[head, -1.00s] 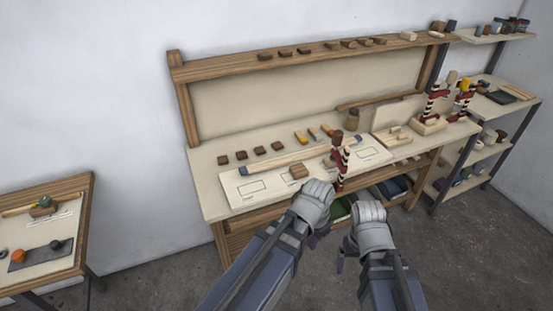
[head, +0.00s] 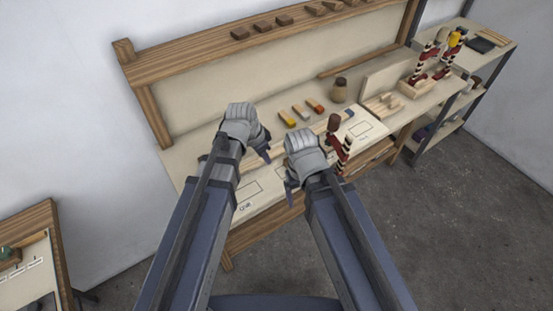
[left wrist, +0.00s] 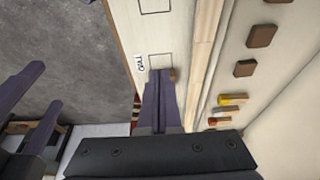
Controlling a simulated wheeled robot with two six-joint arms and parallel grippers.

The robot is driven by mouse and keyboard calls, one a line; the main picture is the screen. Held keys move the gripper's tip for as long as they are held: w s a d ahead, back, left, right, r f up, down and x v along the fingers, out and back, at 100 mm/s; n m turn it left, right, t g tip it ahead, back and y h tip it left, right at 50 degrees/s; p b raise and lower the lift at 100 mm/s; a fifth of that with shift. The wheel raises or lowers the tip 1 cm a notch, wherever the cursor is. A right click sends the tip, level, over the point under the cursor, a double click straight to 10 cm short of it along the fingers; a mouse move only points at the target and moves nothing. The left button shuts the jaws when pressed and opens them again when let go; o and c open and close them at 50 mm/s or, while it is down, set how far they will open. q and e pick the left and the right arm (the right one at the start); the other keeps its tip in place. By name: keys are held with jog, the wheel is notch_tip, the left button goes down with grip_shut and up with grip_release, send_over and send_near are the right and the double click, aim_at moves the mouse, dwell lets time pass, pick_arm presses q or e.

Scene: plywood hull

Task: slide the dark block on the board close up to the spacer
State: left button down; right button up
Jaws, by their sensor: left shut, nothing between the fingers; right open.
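The white board (head: 262,188) with drawn outlines lies along the bench front. A brown block sits on it, mostly hidden; part of it shows in the left wrist view (left wrist: 174,74), right at my left fingertips. I cannot tell whether they touch it. My left gripper (head: 264,155) is shut and empty, low over the board; its fingers also show in the left wrist view (left wrist: 160,75). My right gripper (head: 290,192) is open and empty, near the board's front edge. I cannot pick out the spacer with certainty.
A long wooden strip (left wrist: 205,45) runs along the board's back side. Several dark blocks (left wrist: 261,36) lie on the bench behind it.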

aim_at(283, 173)
pick_arm(q)
jog(key=shift+d, duration=0.1)
jog(key=b+x, duration=1)
jog(key=shift+f, duration=0.2)
jog(key=w+d, duration=0.2)
jog(key=shift+d+r, duration=0.25)
jog(key=shift+d, duration=0.1)
jog(key=shift+w+d, duration=0.1)
jog(key=shift+d, duration=0.1)
jog(key=w+d, duration=0.1)
jog(key=d, duration=0.1)
jog(key=w+d, duration=0.2)
jog(key=d, duration=0.1)
jog(key=w+d, duration=0.2)
jog(key=shift+w+d, duration=0.15)
jog(key=shift+w, duration=0.1)
jog(key=shift+w+d, duration=0.25)
jog(key=shift+d, duration=0.2)
